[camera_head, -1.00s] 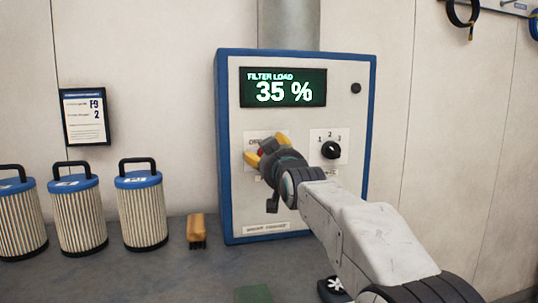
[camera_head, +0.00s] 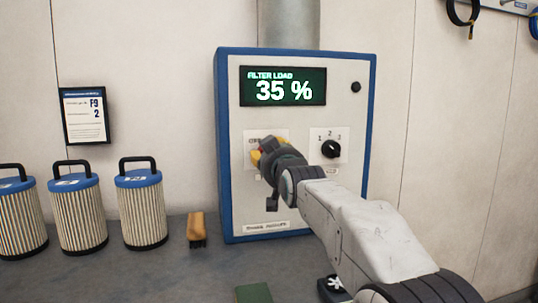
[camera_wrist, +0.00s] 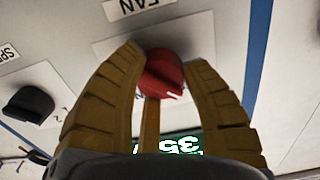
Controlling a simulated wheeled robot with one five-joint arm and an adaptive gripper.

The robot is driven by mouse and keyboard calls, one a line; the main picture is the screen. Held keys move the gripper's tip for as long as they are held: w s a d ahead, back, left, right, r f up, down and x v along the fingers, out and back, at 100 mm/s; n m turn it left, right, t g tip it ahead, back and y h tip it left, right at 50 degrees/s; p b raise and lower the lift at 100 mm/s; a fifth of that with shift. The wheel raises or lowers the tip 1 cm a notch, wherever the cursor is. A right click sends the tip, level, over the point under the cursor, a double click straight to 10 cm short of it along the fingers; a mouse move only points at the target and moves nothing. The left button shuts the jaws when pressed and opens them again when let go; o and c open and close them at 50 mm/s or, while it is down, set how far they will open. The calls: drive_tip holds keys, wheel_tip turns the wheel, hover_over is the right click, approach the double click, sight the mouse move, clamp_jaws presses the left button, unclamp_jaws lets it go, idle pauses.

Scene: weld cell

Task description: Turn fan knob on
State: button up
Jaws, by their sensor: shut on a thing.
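The red fan knob (camera_wrist: 160,78) is on the control cabinet's front, by a plate marked "FAN" in the wrist view. My gripper (camera_wrist: 161,62) has its two yellow fingers on either side of the knob, shut on it. The knob's white mark shows at its edge, towards the display. In the head view my gripper (camera_head: 260,154) reaches the plate at the lower left of the cabinet (camera_head: 222,150). There it hides the knob and most of the plate's lettering.
A black selector knob (camera_head: 330,149) marked 1, 2, 3 is right of my gripper, and it also shows in the wrist view (camera_wrist: 28,103). The display (camera_head: 283,88) reads "FILTER LOAD 35 %". Filter cartridges (camera_head: 142,212) and a wooden-handled brush (camera_head: 196,229) stand at left.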

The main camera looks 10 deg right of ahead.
drive_tip(key=shift+m, duration=0.3)
drive_tip(key=shift+c, duration=0.3)
drive_tip(key=m+b, duration=0.1)
drive_tip(key=m, duration=0.2)
drive_tip(key=shift+m, duration=0.3)
drive_tip(key=m, duration=0.4)
drive_tip(key=shift+m, duration=0.3)
drive_tip(key=m+b, duration=0.1)
drive_tip(key=m, duration=0.3)
drive_tip(key=shift+r, duration=0.1)
drive_tip(key=shift+m, duration=2.5)
drive_tip(key=o, duration=1.2)
drive_tip(key=shift+o, duration=0.2)
drive_tip(key=s, duration=1.2)
